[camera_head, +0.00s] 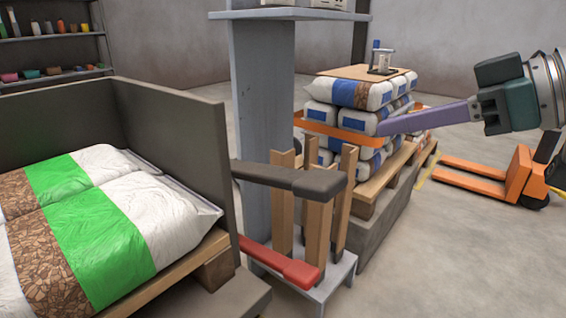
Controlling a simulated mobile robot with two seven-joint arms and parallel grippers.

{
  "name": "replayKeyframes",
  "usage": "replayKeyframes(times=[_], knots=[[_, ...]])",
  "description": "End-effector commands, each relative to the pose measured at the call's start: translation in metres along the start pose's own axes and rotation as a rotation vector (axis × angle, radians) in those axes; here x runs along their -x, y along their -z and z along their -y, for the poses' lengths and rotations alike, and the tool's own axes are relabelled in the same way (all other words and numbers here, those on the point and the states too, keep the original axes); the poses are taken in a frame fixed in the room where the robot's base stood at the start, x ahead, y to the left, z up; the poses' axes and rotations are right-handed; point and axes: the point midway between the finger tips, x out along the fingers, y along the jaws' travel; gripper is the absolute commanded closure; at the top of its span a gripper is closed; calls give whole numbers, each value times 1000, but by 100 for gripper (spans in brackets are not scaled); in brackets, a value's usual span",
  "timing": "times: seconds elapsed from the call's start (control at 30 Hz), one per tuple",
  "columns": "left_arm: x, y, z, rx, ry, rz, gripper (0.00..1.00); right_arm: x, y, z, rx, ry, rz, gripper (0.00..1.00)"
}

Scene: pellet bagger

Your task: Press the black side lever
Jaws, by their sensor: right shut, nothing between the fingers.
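The black side lever (318,184) is a dark bar with a thick, rounded end. It reaches right from beside the grey panel (170,140) and passes in front of several wooden posts (318,225). A red lever (290,268) lies lower, below the black one. My right gripper (384,129) comes in from the right with its purple fingers shut and empty. In the picture its tips are above and to the right of the black lever's end, in front of the stacked bags; I cannot tell the exact depth gap. My left gripper is not in view.
A grey column (262,100) rises behind the levers. Blue-and-white bags (340,120) with an orange strap are stacked on a pallet behind. Green-and-white bags (80,210) lie at left. An orange pallet truck (512,178) stands at right. Open floor (450,265) lies at lower right.

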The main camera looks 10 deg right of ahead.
Motion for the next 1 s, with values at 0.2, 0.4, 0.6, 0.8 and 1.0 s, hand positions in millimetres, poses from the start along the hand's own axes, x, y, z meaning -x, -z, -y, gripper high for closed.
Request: replayKeyframes(times=[0.2,0.4,0.6,0.8,1.0], knots=[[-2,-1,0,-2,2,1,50,-5,-1,0,-2,1,-1,100],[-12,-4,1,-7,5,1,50,-36,-2,1,-4,3,-4,100],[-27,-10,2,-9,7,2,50,-80,-2,1,-2,3,-3,100],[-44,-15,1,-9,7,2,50,-107,-20,1,-3,2,4,100],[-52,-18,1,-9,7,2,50,-110,-37,1,-2,1,2,100]])
